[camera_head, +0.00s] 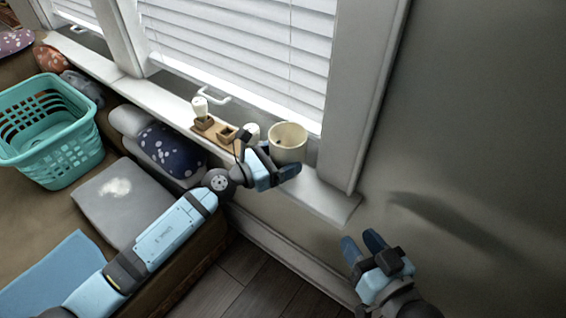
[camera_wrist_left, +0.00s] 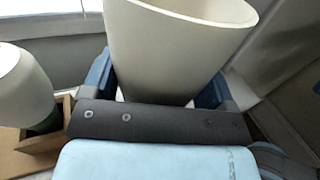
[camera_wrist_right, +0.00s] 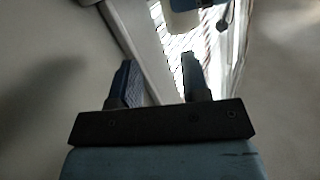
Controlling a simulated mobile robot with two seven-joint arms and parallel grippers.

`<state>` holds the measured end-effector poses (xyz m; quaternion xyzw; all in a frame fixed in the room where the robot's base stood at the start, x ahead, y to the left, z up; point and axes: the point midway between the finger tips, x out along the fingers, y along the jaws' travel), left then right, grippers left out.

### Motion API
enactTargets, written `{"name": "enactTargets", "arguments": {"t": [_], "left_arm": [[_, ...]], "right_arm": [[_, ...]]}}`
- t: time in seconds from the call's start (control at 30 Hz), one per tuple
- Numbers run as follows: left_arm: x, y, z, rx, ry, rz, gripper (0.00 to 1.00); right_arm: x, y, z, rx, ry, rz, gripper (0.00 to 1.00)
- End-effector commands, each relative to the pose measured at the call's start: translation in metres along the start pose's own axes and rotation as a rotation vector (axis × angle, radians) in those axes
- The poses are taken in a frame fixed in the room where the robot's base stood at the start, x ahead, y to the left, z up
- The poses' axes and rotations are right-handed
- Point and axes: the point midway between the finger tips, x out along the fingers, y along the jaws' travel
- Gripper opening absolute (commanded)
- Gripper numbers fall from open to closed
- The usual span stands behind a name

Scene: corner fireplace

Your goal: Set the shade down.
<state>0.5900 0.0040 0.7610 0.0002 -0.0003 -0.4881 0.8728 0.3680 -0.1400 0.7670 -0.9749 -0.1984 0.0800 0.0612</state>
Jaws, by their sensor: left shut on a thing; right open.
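The shade (camera_head: 288,136) is a cream, open-topped tapered cup with its wide rim up. My left gripper (camera_head: 274,165) is shut on it at the right part of the window sill (camera_head: 318,194). In the left wrist view the shade (camera_wrist_left: 172,50) stands between the two blue fingers, nearly upright. I cannot tell whether its base touches the sill; the gripper hides it. My right gripper (camera_head: 362,246) is open and empty in front of the wall, lower right of the shade. Its spread fingers also show in the right wrist view (camera_wrist_right: 160,82).
A wooden holder (camera_head: 213,133) with a white rounded piece (camera_head: 200,106) stands on the sill left of the shade. Another small white thing (camera_head: 252,130) is close beside the shade. Blinds (camera_head: 240,45) rise behind. A teal basket (camera_head: 50,135) and cushions (camera_head: 168,148) lie left.

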Motion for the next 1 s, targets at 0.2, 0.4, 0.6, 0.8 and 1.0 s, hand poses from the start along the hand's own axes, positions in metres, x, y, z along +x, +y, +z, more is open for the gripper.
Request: {"name": "enactTargets", "arguments": {"t": [0.2, 0.4, 0.6, 0.8, 1.0], "left_arm": [[0.000, 0.000, -0.001, 0.000, -0.002, 0.000, 0.53], [0.000, 0.000, -0.004, 0.000, -0.001, 0.000, 0.53], [0.000, 0.000, -0.005, 0.000, -0.001, 0.000, 1.00], [0.000, 0.000, -0.004, 0.000, -0.001, 0.000, 1.00], [-0.017, 0.001, -0.002, 0.001, 0.002, 0.001, 1.00]], "right_arm": [[0.001, -0.001, -0.004, 0.002, 0.018, -0.005, 0.43], [0.001, -0.002, -0.004, 0.004, 0.027, -0.008, 0.43], [0.002, -0.003, -0.009, 0.004, 0.041, -0.012, 0.43], [0.002, -0.003, -0.010, 0.004, 0.040, -0.012, 0.43], [0.001, 0.000, -0.005, -0.001, 0.015, -0.002, 0.43]]}}
